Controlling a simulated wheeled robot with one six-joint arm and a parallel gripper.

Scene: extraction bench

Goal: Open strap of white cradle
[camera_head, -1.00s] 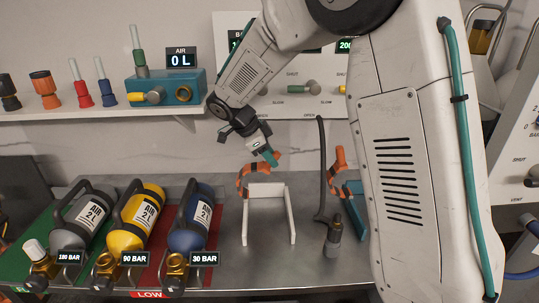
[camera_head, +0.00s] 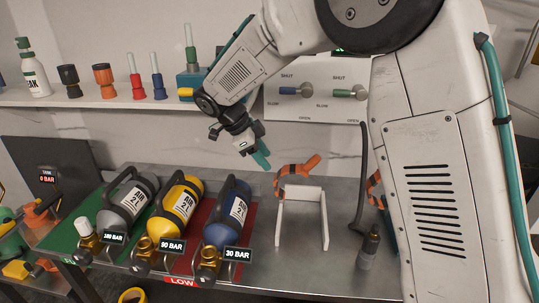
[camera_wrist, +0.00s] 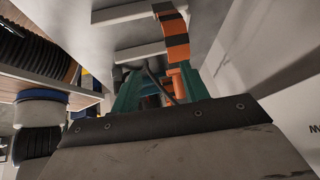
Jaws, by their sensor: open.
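The white cradle (camera_head: 323,222) stands on the steel bench, right of the cylinders in the head view. Its orange strap with black bands (camera_head: 293,170) arches up at the cradle's back, one end raised to the upper right and free. My gripper (camera_head: 262,160) is open, just left of the strap and apart from it in the head view. In the wrist view the teal fingers (camera_wrist: 157,93) are spread. The strap (camera_wrist: 176,38) hangs beyond them beside the white cradle bars (camera_wrist: 128,53). Nothing is clearly held; the space between the fingertips is partly hidden.
Grey (camera_head: 128,204), yellow (camera_head: 178,208) and blue (camera_head: 226,216) cylinders lie left of the cradle. A hose with a dark nozzle (camera_head: 369,248) stands to its right. Another orange strap (camera_head: 374,184) shows partly behind my arm. A shelf (camera_head: 110,100) runs behind.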

